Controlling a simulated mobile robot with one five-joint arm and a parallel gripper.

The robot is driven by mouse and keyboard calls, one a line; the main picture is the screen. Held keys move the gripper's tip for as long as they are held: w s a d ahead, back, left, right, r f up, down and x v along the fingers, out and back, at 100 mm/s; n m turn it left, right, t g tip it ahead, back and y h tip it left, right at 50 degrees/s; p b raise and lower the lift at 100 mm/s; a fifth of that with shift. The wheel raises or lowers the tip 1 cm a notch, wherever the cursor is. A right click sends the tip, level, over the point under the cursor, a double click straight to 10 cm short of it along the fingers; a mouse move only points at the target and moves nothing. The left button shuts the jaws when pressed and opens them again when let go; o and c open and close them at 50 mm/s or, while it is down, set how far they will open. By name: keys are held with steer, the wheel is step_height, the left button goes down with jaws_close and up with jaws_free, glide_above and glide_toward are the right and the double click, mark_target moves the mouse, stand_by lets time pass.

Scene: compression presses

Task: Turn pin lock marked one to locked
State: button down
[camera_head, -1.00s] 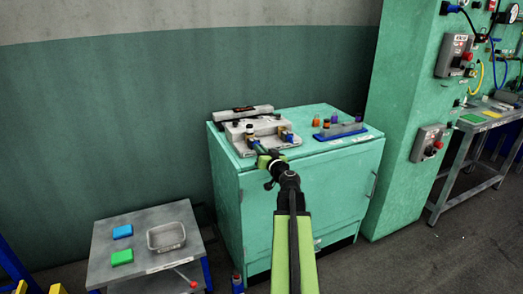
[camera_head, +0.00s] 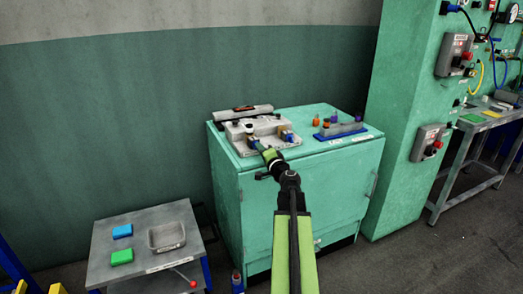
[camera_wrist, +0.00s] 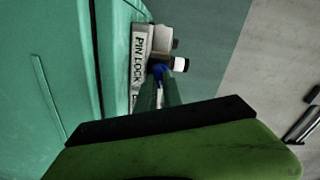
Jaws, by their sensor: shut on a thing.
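The grey pin lock fixture (camera_head: 266,124) sits on top of the green cabinet. Its side reads "PIN LOCK" in the wrist view (camera_wrist: 139,62). A blue lock part (camera_head: 253,143) is at its near left, by a post with a white cap (camera_head: 249,128). Another blue and brass part (camera_head: 287,135) is at its right. My gripper (camera_head: 262,149) is at the near left blue part and shut on it; the part (camera_wrist: 158,69) shows at the fingertips in the wrist view. The contact is small and partly hidden by the fingers. I cannot read a number one marking.
A blue-based rack (camera_head: 341,131) with coloured pins stands to the right on the cabinet (camera_head: 310,190). A grey bar lies behind the fixture. A low table (camera_head: 185,220) with a tray and blue and green blocks stands at the left. A green column (camera_head: 400,150) rises at the right.

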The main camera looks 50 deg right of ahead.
steer(key=shift+s+d+f+m, duration=0.1)
steer(key=shift+s+m, duration=0.05)
steer(key=shift+m, duration=1.85)
steer(key=c, duration=1.6)
jaws_free()
steer(key=shift+o, duration=0.6)
